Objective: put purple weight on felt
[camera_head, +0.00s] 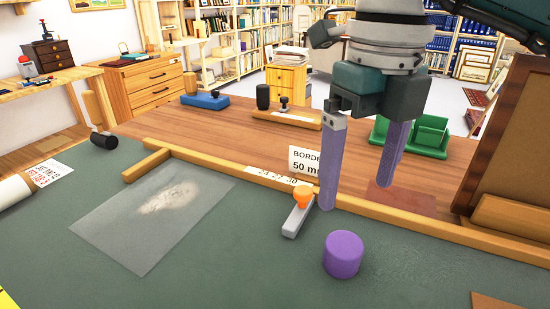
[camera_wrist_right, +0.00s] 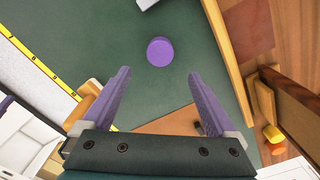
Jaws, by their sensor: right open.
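The purple weight (camera_head: 342,254), a short cylinder, stands upright on the green mat (camera_head: 225,260) in the head view. It also shows in the right wrist view (camera_wrist_right: 160,51), ahead of the fingertips and between their lines. My right gripper (camera_head: 358,196) is open and empty, above and behind the weight, not touching it. Its two purple fingers (camera_wrist_right: 158,73) are spread wide in the wrist view. A flat reddish-brown square (camera_head: 402,198), which looks like the felt, lies bare on the wooden table beyond the wooden strip. My left gripper is not in view.
A wooden strip (camera_head: 385,219) edges the mat. A grey bar with an orange knob (camera_head: 303,200) lies left of the weight. A translucent sheet (camera_head: 150,215) lies on the mat. A green tray (camera_head: 430,135) stands behind, and a brown frame (camera_head: 515,130) rises at right.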

